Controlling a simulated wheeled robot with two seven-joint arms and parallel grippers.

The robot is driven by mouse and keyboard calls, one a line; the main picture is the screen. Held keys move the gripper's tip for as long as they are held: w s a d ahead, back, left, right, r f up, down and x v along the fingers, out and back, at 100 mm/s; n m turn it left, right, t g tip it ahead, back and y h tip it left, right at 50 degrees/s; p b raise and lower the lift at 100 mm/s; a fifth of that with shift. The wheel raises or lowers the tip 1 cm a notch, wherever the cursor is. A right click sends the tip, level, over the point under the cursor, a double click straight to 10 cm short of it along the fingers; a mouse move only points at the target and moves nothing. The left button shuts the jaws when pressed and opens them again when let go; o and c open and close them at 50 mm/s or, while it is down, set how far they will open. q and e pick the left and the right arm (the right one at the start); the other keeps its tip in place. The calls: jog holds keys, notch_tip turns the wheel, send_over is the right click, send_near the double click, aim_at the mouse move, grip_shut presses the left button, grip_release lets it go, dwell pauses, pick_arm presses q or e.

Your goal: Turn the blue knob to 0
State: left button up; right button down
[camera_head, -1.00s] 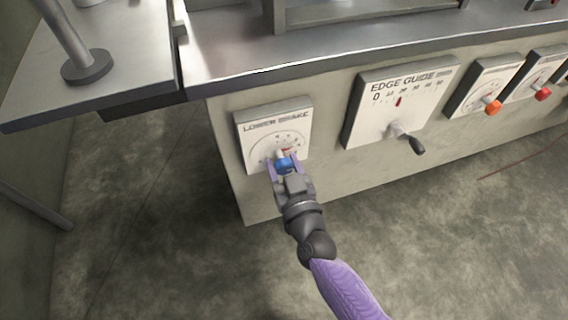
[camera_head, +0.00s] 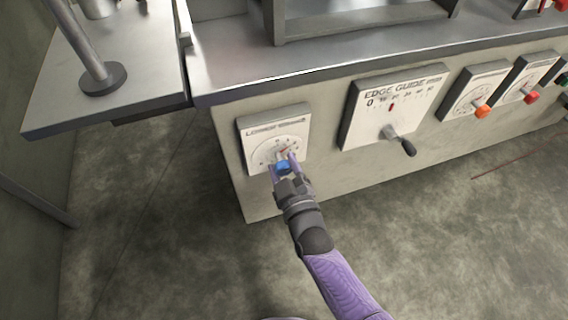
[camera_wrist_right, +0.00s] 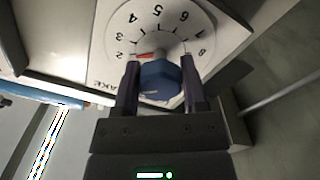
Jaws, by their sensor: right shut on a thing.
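The blue knob (camera_head: 283,168) sits on the white dial plate (camera_head: 253,128) labelled LOWER BRAKE, on the front of the machine. My right gripper (camera_head: 283,164) is shut on it, with one finger on each side. In the right wrist view the blue knob (camera_wrist_right: 158,82) lies between the two dark fingers. The red pointer (camera_wrist_right: 144,57) points left, close to the 2. The numbers 2 to 8 show around the dial; the 0 is not readable here. My left gripper is not in view.
To the right are the EDGE GUIDE panel (camera_head: 362,122) with a black-handled crank (camera_head: 407,147), an orange knob (camera_head: 482,111) and a red knob (camera_head: 531,97). A metal ledge (camera_head: 330,72) runs above the dials. The concrete floor in front is clear.

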jog(key=n, duration=0.5)
jog(key=shift+n+p, duration=0.3)
jog(key=shift+p, duration=0.1)
jog(key=n, duration=0.5)
jog(key=shift+n, duration=0.3)
jog(key=shift+c, duration=0.7)
grip_release()
jog(key=shift+d, duration=0.1)
